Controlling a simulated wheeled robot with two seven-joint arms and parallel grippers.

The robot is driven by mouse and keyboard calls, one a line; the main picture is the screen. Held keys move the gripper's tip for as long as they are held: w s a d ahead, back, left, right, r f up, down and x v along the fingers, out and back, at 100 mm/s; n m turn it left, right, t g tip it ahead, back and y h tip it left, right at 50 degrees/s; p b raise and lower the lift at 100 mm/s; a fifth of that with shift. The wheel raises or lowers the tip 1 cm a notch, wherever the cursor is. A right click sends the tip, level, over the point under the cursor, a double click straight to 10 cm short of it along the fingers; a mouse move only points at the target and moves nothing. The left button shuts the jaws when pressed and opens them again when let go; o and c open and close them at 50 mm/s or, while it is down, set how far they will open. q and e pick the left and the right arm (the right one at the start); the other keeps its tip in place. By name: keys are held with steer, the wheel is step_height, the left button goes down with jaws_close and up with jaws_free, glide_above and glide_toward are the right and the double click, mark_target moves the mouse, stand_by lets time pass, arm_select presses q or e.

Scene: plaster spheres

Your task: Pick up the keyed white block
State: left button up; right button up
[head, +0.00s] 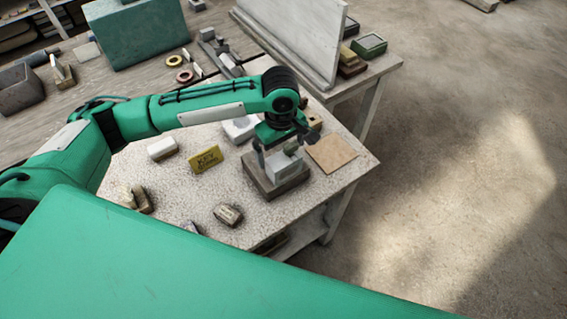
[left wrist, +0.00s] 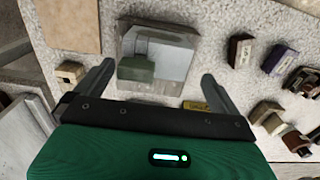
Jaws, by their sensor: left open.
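A white block (head: 287,170) with a greenish-grey piece at its top sits on a grey-brown base (head: 262,186) near the table's right side. I take it for the keyed block. My left gripper (head: 282,150) is above it, pointing down, with its fingers apart. In the left wrist view the white block (left wrist: 176,62) and the greenish-grey piece (left wrist: 136,69) lie ahead of the left gripper (left wrist: 158,72), between the lines of its fingers. I cannot tell whether a finger touches the block. My right gripper is not in view.
A tan square sheet (head: 331,153) lies to the right. Small blocks (head: 228,214) lie near the front edge. A pale upright panel (head: 290,40) stands behind.

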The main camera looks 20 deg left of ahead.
mark_target(284, 158)
arm_select(q)
steer(key=f, duration=0.1)
steer(key=f+p, duration=0.1)
steer(key=f, duration=0.2)
steer(key=shift+d+f+p, duration=0.1)
steer(key=shift+d+p, duration=0.2)
steer(key=shift+p, duration=0.1)
steer(key=shift+w+f, duration=0.1)
steer(key=shift+f, duration=0.5)
steer(key=c, duration=1)
steer(key=shift+c, duration=0.8)
steer(key=shift+r, duration=0.15)
